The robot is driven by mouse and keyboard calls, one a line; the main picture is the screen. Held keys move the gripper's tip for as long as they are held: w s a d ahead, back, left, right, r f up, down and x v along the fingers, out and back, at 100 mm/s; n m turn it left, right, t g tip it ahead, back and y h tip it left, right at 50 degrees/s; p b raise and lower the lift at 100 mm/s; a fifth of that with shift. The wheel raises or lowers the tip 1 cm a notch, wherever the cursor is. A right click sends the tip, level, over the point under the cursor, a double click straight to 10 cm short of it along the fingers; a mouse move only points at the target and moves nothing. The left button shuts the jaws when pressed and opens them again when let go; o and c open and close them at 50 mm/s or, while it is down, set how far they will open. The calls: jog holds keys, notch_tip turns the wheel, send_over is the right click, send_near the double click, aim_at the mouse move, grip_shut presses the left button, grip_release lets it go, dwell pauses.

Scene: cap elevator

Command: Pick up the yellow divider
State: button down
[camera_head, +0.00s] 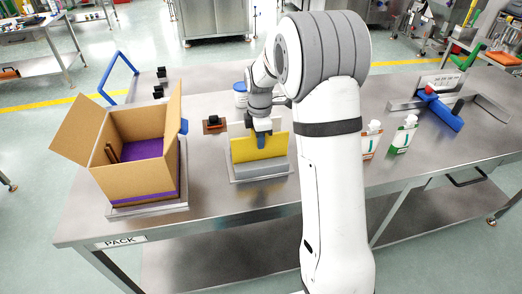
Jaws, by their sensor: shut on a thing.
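The yellow divider (270,146) is an upright flat panel near the middle of the steel table. It stands at a grey block-like holder (262,167) on a metal tray; a white panel shows behind it. My gripper (261,141) reaches down over the divider's top edge and is shut on it. My arm comes in from the front right. I cannot tell whether the divider's lower edge is clear of the holder.
An open cardboard box (110,175) with a purple inside stands on the left of the table (226,217). White pouches (404,134) and a blue tool (442,112) are to the right. A blue-lidded jar (240,92) and a small black-topped item (214,124) sit behind the divider.

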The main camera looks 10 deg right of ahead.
jog(key=shift+r, duration=0.1)
dwell(0.3)
notch_tip(320, 180, up, 10)
jog(key=shift+f+b, duration=0.1)
jog(key=shift+b, duration=0.7)
